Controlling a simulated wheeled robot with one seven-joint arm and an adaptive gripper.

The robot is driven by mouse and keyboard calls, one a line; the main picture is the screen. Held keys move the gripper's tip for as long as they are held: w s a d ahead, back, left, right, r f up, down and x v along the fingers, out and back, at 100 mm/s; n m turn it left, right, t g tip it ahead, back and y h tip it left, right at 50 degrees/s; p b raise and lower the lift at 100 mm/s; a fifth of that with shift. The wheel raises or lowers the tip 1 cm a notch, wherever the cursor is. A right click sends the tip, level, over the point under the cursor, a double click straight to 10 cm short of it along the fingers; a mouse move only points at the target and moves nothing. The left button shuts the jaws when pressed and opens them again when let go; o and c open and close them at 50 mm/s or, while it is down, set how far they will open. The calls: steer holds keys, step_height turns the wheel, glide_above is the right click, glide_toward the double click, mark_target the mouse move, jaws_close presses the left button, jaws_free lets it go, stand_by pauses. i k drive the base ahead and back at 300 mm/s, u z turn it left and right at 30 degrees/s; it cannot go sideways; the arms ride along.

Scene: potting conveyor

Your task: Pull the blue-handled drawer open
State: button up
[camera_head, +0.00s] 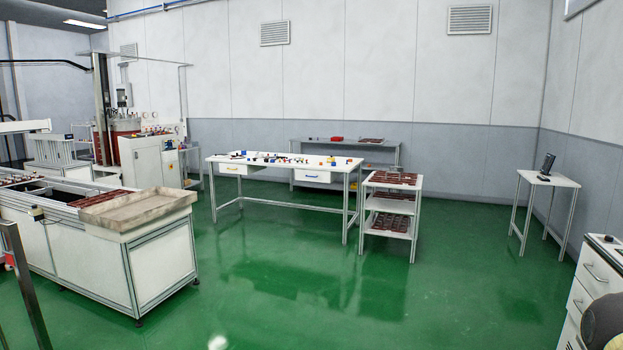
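The blue-handled drawer (318,174) hangs under the right half of a white workbench (215,158) in the middle distance. Its front is white with a small blue handle (311,178). It looks closed, but it is small at this distance. A second white drawer (234,169) with a yellowish handle hangs under the bench's left half. My gripper is not in view, and nothing is seen touching either drawer.
Small coloured parts cover the benchtop. A three-tier shelf cart (389,198) stands close to its right end. A conveyor (95,255) with a grey tray (138,210) fills the left. A small table (548,179) stands right. Green floor (300,290) before the bench is clear.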

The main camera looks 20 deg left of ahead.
mark_target(322, 177)
steer(key=u, duration=0.2)
steer(key=i, duration=0.65)
steer(key=u, duration=0.85)
steer(key=i, duration=1.9)
steer(key=u, duration=0.75)
steer(key=i, duration=4.2)
steer(key=z, duration=1)
steer(key=i, duration=1.75)
steer(key=z, duration=0.55)
